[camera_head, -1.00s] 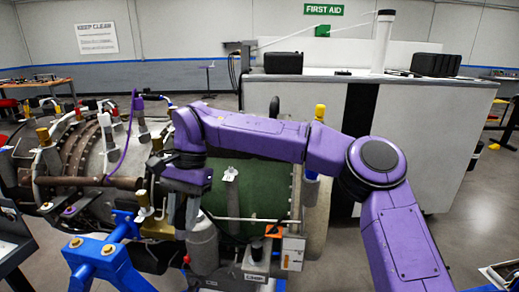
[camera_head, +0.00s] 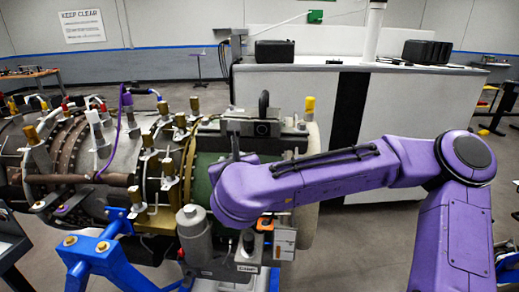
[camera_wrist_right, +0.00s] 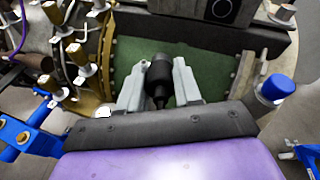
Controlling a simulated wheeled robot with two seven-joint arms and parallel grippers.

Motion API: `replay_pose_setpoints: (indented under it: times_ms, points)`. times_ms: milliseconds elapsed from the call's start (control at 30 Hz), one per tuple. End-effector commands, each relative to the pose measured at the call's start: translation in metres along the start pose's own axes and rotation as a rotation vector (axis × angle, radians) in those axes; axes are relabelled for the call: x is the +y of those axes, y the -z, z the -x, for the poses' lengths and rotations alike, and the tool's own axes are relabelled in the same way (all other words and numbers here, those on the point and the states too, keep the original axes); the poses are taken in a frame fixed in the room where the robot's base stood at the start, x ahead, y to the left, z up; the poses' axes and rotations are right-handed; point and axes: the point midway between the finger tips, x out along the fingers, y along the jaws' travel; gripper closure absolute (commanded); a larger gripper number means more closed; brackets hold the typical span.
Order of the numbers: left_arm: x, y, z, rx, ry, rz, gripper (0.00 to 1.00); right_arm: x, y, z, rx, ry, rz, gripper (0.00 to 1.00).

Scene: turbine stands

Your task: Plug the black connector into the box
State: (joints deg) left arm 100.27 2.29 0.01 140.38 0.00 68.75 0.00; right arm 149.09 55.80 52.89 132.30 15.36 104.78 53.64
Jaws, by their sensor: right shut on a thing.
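A black connector (camera_wrist_right: 158,80) shows in the right wrist view, with its cable end toward the wrist. My right gripper (camera_wrist_right: 161,63) has its two grey fingers on either side of it and is shut on it. The dark box (camera_wrist_right: 246,18) is ahead, with a round port (camera_wrist_right: 222,8) to the right of the connector's line; a gap separates the connector from it. In the head view, the box (camera_head: 262,128) sits behind the green casing, and the connector is not clear beside my wrist. My left gripper is not in view.
The turbine's brass-coloured fittings (camera_wrist_right: 84,62) stand left of the gripper. A blue-capped fitting (camera_wrist_right: 277,88) stands to the right. The green casing (camera_wrist_right: 125,55) lies below the connector. A grey cylinder (camera_head: 194,235) and blue stand (camera_head: 104,246) are in front.

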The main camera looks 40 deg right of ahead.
Motion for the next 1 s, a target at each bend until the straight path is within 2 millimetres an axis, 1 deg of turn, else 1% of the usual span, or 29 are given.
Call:
replay_pose_setpoints:
  times_ms: [33,100,200,367,600,733,1000]
  points:
    - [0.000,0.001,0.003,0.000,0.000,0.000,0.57,-0.009,-0.009,0.003,-0.060,0.108,-0.013,1.00]
    - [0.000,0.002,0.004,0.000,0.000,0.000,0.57,-0.024,-0.012,0.004,-0.127,0.225,-0.035,1.00]
    - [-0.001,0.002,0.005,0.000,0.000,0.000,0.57,-0.038,-0.014,0.005,-0.198,0.306,-0.041,1.00]
    - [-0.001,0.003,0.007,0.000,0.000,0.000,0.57,-0.047,-0.016,0.001,-0.233,0.334,-0.043,1.00]
    - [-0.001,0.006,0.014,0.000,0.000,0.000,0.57,-0.055,-0.021,-0.023,-0.229,0.333,-0.044,1.00]
    - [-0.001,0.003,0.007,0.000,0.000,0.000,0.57,-0.058,-0.021,-0.035,-0.229,0.333,-0.044,1.00]
    - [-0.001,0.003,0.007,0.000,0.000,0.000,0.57,-0.060,-0.024,-0.040,-0.229,0.332,-0.041,1.00]
